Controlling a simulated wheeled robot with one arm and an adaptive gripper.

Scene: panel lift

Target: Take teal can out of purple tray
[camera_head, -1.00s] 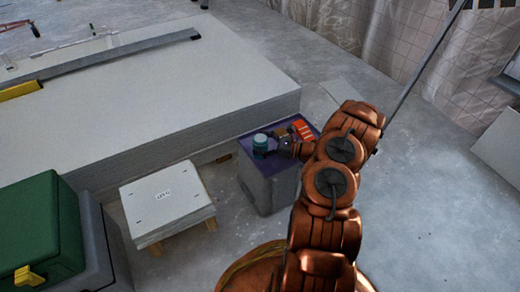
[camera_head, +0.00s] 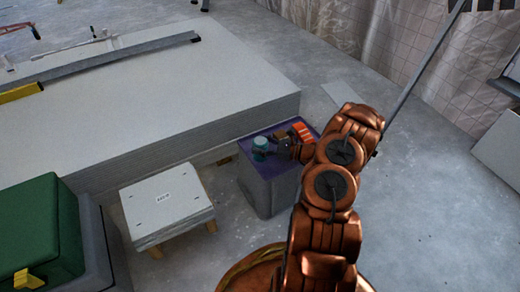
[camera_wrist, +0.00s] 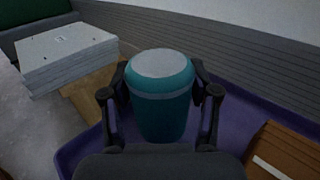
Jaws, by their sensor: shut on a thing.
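The teal can (camera_wrist: 160,112) with a pale top stands upright between the fingers of my gripper (camera_wrist: 160,100), which is shut on its sides. In the head view the can (camera_head: 260,146) is at the left part of the purple tray (camera_head: 254,158), with my gripper (camera_head: 275,147) reaching it from the right. The purple tray (camera_wrist: 240,105) also shows around and behind the can in the wrist view. The can's base is hidden, so I cannot tell whether it touches the tray floor.
An orange item (camera_head: 301,131) lies at the tray's right side; a brown-orange block (camera_wrist: 285,150) shows in the wrist view. The tray is on a grey stand (camera_head: 270,195). A large panel stack (camera_head: 150,110) is behind, a small white stack (camera_head: 165,200) left.

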